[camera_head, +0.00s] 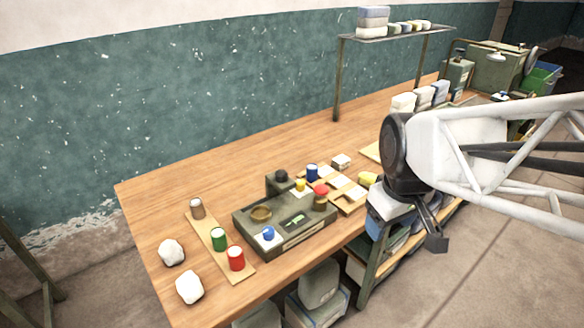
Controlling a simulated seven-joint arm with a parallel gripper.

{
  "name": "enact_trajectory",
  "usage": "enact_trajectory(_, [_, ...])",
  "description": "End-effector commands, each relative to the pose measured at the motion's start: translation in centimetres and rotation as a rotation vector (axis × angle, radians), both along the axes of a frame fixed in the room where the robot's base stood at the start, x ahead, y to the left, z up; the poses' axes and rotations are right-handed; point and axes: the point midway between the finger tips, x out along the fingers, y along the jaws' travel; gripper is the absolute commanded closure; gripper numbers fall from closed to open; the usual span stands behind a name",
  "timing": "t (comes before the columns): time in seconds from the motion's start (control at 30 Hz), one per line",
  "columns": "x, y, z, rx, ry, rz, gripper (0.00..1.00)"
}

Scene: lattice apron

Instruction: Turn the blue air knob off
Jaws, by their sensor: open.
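The blue knob (268,233) sits on a small white plate at the front left of a dark grey-green device (287,243) on the wooden bench. Its exact turn angle is too small to tell. A red-topped knob (321,191) and a yellow knob (300,185) are on the device's right and rear parts. My gripper (436,224) is open and empty, pointing down past the bench's front edge, well to the right of the device and apart from it.
A wooden strip (208,229) with brown, green and red cans (235,259) lies left of the device. Two white lumps (172,252) stand at the bench's left end. A blue cylinder (312,173) and wooden tray (349,197) are behind and right. The back-left bench is clear.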

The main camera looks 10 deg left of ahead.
Motion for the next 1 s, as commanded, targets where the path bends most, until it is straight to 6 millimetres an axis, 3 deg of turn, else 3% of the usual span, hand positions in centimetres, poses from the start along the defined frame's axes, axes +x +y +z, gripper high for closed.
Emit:
enact_trajectory(0.5, [7.5,9.5,-3.3,-0.061,0.067,0.566,0.39])
enact_trajectory(1.0, [12.2,20.5,-8.7,-0.1,0.122,1.108,0.39])
